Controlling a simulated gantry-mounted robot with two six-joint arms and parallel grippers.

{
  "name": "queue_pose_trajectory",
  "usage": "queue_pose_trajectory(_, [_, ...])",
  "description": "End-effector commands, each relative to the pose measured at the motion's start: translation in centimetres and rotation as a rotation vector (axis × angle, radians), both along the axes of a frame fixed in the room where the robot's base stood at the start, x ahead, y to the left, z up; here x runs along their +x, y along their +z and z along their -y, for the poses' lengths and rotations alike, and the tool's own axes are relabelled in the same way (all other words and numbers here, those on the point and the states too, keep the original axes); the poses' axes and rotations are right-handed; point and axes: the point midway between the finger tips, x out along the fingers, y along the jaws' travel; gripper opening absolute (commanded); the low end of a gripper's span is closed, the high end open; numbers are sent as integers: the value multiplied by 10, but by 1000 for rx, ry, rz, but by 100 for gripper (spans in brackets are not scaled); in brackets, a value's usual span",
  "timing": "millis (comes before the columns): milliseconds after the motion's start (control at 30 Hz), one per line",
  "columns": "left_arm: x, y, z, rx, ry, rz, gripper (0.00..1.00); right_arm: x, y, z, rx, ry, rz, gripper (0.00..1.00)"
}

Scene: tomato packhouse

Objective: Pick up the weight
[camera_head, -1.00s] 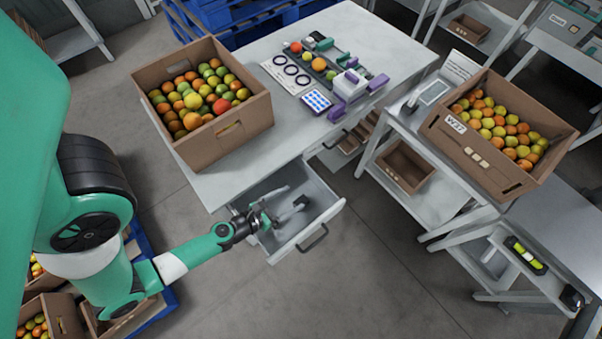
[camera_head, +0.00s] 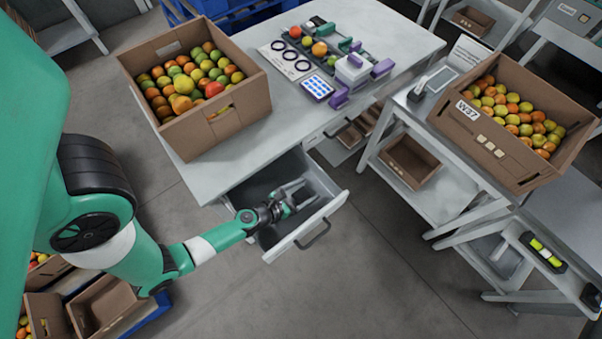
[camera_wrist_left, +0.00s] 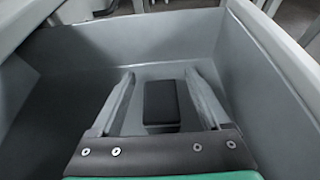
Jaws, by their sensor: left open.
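The weight (camera_wrist_left: 160,104) appears as a dark block with a black top, lying on the floor of the open grey drawer (camera_head: 285,246). In the left wrist view it sits between the two fingers of my left gripper (camera_wrist_left: 160,76), with gaps on both sides. My left gripper also shows in the head view (camera_head: 304,192), reaching down into the drawer. It is open and empty. In the head view I cannot make out the weight behind the gripper. My right gripper is not in view.
Drawer walls (camera_wrist_left: 258,70) surround the gripper closely. Another tomato box (camera_head: 480,145) stands at right.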

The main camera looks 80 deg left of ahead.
Motion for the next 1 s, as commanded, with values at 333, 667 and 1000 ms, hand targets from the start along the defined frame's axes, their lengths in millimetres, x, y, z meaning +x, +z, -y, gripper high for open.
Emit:
queue_pose_trajectory(333, [5, -3, -2, 0, 0, -1, 67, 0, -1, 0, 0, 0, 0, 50])
queue_pose_trajectory(667, [5, -2, -2, 0, 0, -1, 8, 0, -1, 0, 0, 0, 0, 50])
queue_pose_trajectory(1000, [5, -3, -2, 0, 0, -1, 0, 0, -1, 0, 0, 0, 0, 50])
